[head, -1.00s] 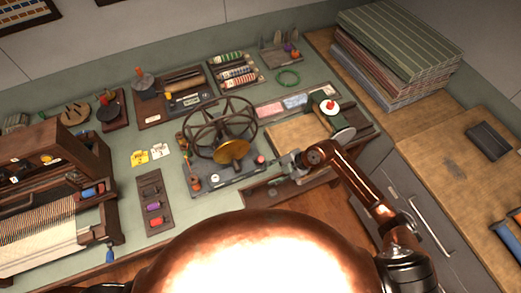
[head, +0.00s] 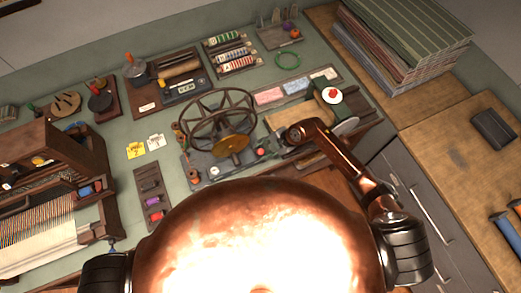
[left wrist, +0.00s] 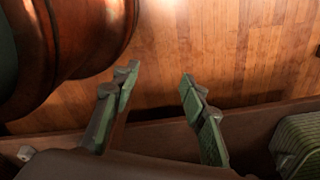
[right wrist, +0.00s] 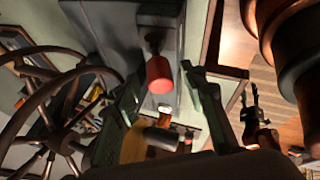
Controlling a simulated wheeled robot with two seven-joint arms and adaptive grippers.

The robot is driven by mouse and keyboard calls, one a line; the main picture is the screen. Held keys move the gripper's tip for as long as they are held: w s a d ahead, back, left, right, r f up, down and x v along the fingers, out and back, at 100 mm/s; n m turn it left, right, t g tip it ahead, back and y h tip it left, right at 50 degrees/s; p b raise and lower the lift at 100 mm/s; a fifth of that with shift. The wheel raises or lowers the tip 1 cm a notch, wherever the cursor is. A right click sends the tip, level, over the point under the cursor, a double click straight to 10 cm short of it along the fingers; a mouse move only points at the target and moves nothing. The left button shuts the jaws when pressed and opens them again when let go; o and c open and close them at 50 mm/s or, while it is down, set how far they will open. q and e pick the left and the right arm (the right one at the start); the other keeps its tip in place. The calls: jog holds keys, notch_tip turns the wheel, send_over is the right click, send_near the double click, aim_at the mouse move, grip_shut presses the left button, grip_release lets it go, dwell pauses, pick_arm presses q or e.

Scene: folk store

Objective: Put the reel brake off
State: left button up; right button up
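The reel (head: 219,118), a dark spoked wheel with a brass disc (head: 231,144), stands on a grey base near the bench middle. A small red knob (head: 261,152) is at the base's right end, perhaps the brake handle. My right gripper (head: 271,147) is just right of this knob. In the right wrist view the red knob (right wrist: 159,75) shows on a dark stem between the open green fingers of my right gripper (right wrist: 160,88); I cannot tell whether they touch it. My left gripper (left wrist: 157,82) is open and empty above the wooden floor. It is not seen in the head view.
A green device with a red-topped white disc (head: 332,95) stands right of the reel, close to my right arm. A loom-like wooden frame (head: 60,170) is at the left. A dark tray of spools (head: 151,194) lies left of the reel. Stacked cloth (head: 405,45) is at the back right.

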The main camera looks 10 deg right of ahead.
jog(key=shift+a+f, duration=0.3)
jog(key=shift+f, duration=0.05)
jog(key=c, duration=0.7)
grip_shut()
pick_arm(q)
jog(key=shift+w+r, duration=0.1)
jog(key=shift+w, duration=0.85)
jog(key=shift+w, duration=0.25)
